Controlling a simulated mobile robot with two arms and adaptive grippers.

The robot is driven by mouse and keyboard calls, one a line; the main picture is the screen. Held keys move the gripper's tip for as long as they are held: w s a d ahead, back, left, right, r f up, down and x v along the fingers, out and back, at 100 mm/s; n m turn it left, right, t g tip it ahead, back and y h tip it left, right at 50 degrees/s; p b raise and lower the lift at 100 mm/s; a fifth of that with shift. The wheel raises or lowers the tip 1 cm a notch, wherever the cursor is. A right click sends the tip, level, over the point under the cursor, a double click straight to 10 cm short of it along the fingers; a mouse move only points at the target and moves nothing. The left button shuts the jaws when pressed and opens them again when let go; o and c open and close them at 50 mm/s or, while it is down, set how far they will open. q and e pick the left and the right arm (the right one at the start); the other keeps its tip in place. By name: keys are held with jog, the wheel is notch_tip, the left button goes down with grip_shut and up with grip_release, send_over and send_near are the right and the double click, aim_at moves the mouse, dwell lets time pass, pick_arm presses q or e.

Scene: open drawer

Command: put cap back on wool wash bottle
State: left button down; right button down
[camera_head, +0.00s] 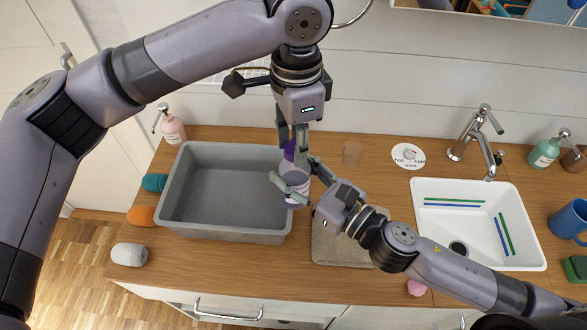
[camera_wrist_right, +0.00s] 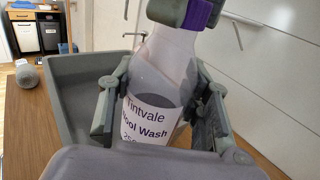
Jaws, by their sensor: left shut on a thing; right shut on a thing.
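The wool wash bottle (camera_head: 294,183) is upright and translucent, with a white label, beside the grey basin's right wall. In the right wrist view the bottle (camera_wrist_right: 160,75) shows "Tintvale Wool Wash" and liquid in its lower part. My right gripper (camera_head: 297,186) is shut around the bottle's body from the right. My left gripper (camera_head: 296,143) points down from above and is shut on the purple cap (camera_head: 289,151). In the right wrist view the cap (camera_wrist_right: 198,14) is at the bottle's top. The left fingers hide the neck, so I cannot tell whether the cap is seated.
The grey basin (camera_head: 225,234) is empty. A mat (camera_head: 340,247) lies right of it, partly under my right arm. The white sink (camera_head: 470,235), tap (camera_head: 475,135) and blue mug (camera_head: 569,218) stand farther right.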

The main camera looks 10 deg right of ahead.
pick_arm(q)
jog(key=m, duration=0.6)
jog(key=shift+a, duration=0.1)
jog(key=m, duration=0.4)
jog(key=shift+w, duration=0.1)
jog(key=m, duration=0.8)
jog(key=shift+m, duration=0.4)
jog(key=c, duration=1.1)
grip_release()
jog(key=shift+r, duration=0.1)
notch_tip(320, 180, up, 12)
jog(key=shift+f, duration=0.15)
